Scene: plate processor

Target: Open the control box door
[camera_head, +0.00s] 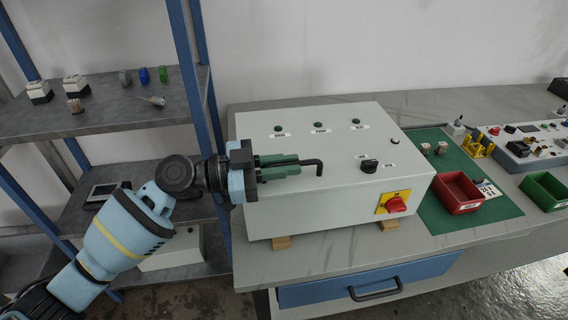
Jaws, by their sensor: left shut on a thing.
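The control box (300,215) is a light grey cabinet lying on the bench, raised on small wooden blocks. Its door (320,140) is the upper face and looks shut. My left gripper (298,168) reaches in over the left part of the door. My right gripper is not in view.
A blue drawer (330,288) with a black handle is below the bench. A blue-framed shelf (120,112) stands left.

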